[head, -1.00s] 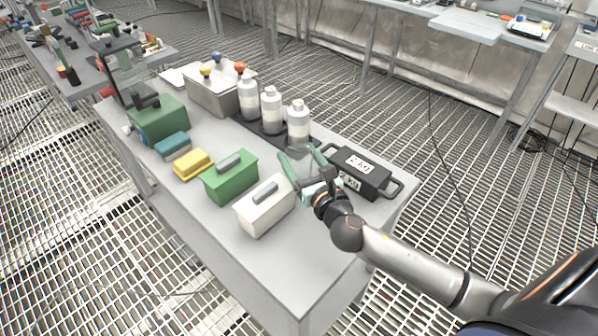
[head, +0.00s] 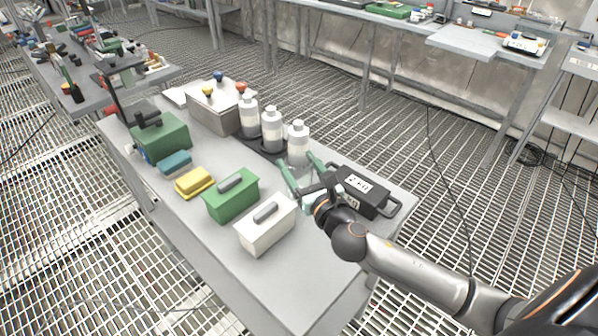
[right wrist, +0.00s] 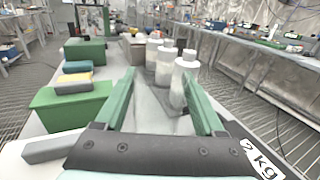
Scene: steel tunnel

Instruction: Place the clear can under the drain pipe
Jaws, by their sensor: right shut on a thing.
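My right gripper (head: 299,161) is over the table beside the black weight case. It also shows in the right wrist view (right wrist: 163,92), with its green fingers apart around a nearly transparent thing. That thing, which looks like the clear can (right wrist: 153,108), is hard to make out, and its outline is faint. In the head view the can is too faint to separate from the table behind it. I cannot clearly pick out a drain pipe; a grey box with coloured knobs (head: 208,112) stands at the table's back. My left gripper is not in view.
Several white-capped bottles (head: 298,143) stand in a row on a dark tray just beyond my right gripper. The black weight case (head: 362,190) is to its right. A white box (head: 267,224), a green box (head: 231,195) and a yellow block (head: 194,182) line the left. The table's front corner is bare.

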